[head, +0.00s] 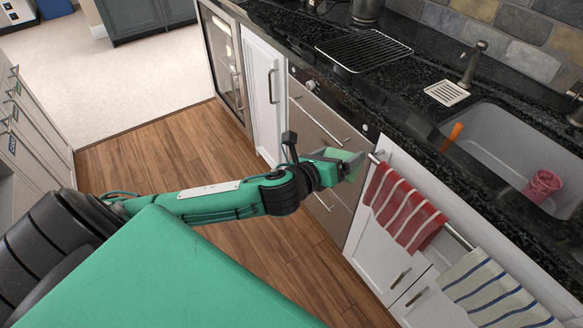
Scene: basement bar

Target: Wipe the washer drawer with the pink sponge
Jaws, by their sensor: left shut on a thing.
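The washer drawer (312,122) is a stainless-steel front with bar handles, set under the dark counter. My left gripper (350,164) is at the right part of this steel front, close to the red-striped towel. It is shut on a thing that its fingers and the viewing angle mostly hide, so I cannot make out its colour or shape. I cannot tell whether it touches the steel. My right gripper is out of view.
A red-striped towel (402,208) and a blue-striped towel (492,290) hang on a rail at the right. A black rack (364,50) lies on the counter. The wooden floor (165,150) is clear.

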